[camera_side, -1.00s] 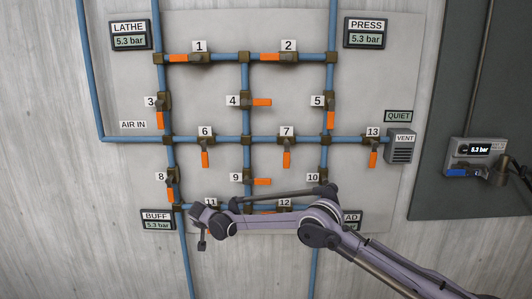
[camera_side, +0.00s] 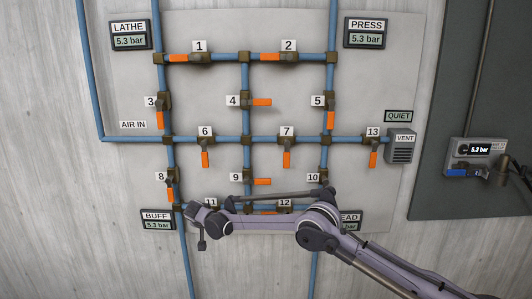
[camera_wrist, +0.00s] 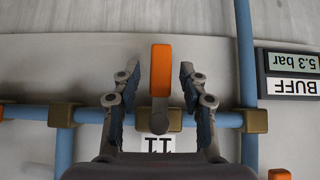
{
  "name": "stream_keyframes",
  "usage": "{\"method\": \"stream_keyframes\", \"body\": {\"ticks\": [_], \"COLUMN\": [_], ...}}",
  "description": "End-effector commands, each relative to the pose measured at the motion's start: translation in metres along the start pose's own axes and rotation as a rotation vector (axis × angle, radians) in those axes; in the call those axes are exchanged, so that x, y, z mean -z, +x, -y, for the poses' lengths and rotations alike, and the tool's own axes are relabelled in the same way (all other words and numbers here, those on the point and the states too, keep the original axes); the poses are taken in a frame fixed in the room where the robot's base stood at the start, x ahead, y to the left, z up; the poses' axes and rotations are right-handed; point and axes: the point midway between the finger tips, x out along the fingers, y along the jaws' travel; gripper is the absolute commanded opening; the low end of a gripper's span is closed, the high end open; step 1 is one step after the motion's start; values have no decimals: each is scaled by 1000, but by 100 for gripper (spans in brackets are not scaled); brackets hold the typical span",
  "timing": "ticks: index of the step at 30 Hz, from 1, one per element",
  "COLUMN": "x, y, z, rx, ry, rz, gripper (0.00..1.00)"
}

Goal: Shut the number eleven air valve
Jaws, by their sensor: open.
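The number eleven valve shows in the wrist view, upside down. Its orange handle (camera_wrist: 161,70) stands across the blue pipe (camera_wrist: 90,116), at right angles to it. The number 11 label (camera_wrist: 158,144) is partly covered by my gripper body. My gripper (camera_wrist: 158,76) is open, with one finger on each side of the handle and a visible gap on both sides. In the side view my gripper (camera_side: 202,228) is in front of the bottom pipe row, just below the 11 label (camera_side: 211,202), and hides most of this valve.
Valve 8's handle (camera_side: 170,195) is close on the upper left, and the BUFF gauge (camera_side: 157,220) is beside my gripper. Valve 12 (camera_side: 284,203) is mostly behind my arm. Valve 9's handle (camera_side: 263,182) sits just above the arm.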

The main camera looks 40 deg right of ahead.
Motion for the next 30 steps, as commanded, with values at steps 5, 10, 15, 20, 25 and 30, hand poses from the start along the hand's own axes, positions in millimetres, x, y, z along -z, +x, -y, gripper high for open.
{"method": "stream_keyframes", "body": {"ticks": [5,10,15,20,25,30], "x": [0,-1,-1,0,0,0], "y": [-23,-53,-83,-103,-113,-114], "z": [0,0,0,0,0,0], "rx": [1,1,0,0,-1,-1], "ry": [-1,-2,-2,-1,-1,-1], "rz": [0,0,0,0,-1,0], "gripper": [43,43,43,43,43,43]}}
